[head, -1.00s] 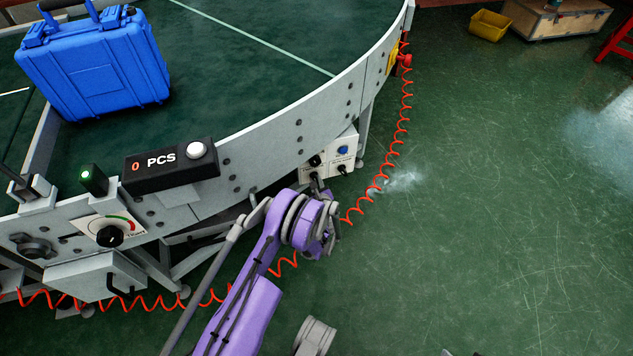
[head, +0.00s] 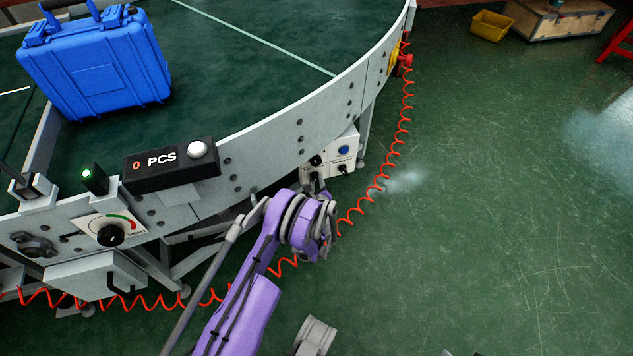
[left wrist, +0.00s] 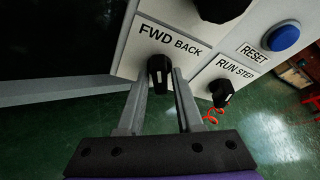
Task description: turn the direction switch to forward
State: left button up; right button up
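The direction switch (left wrist: 159,74) is a black knob with a white mark, under the FWD BACK label on a white panel. In the left wrist view it stands between the two grey fingers of my left gripper (left wrist: 161,82). The knob fills the gap at the fingertips, and the fingers appear closed on its sides. The mark runs roughly up and down in the picture; which label it points at is hard to tell.
The same control panel (head: 344,166) carries a blue RESET button (left wrist: 284,36) and a black RUN STEP knob (left wrist: 222,92). A larger black control sits above the switch. A coiled red cable (head: 381,178) hangs past the panel. A blue case (head: 95,68) stands on the conveyor belt.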

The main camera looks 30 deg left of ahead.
pick_arm(q)
jog(key=shift+o, duration=1)
jog(key=p+v, duration=0.2)
jog(key=v, duration=0.8)
jog(key=shift+s+d+r, duration=0.2)
jog(key=shift+s+d, duration=0.05)
